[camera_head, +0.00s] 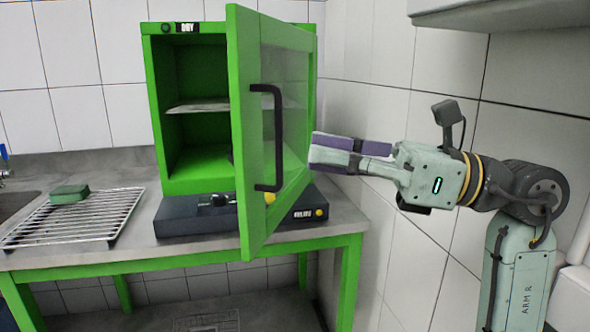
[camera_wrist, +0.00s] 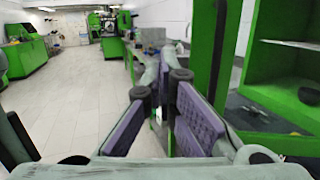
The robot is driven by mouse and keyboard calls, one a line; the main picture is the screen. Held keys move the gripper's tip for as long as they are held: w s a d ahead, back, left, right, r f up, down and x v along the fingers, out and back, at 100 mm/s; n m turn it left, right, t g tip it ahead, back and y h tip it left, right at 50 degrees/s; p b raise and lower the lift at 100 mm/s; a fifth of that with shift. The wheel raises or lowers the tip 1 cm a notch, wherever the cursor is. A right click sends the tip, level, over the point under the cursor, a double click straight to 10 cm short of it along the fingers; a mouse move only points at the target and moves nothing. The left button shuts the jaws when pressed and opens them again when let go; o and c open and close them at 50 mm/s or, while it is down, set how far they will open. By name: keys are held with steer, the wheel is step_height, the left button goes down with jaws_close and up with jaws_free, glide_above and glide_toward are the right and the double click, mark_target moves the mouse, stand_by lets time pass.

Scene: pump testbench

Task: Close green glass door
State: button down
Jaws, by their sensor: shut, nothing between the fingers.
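The green glass door (camera_head: 243,130) stands wide open on the green cabinet (camera_head: 190,110), swung out toward the viewer from the cabinet's right side. Its dark bar handle (camera_head: 278,140) shows on its right-hand, outer face. My gripper (camera_head: 316,150) is shut and empty, to the right of the door on the handle side, with its purple-padded fingers pointing left toward the glass. Whether the fingertips touch the door I cannot tell. In the wrist view the fingers (camera_wrist: 165,110) show in front, with the cabinet interior (camera_wrist: 280,70) and its shelf at the right.
The cabinet stands on a dark base unit (camera_head: 185,218) with yellow knobs, on a green-framed bench (camera_head: 180,262). A wire rack (camera_head: 75,222) with a green block (camera_head: 69,194) lies at the left. A tiled wall is behind my arm. Open floor (camera_wrist: 75,95) shows in the wrist view.

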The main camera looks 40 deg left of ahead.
steer(key=w+d+f+m+t, duration=0.2)
steer(key=w+d+t, duration=0.1)
steer(key=w+t, duration=0.1)
glide_toward(246, 155)
steer(key=x, duration=0.7)
steer(key=shift+a, duration=0.15)
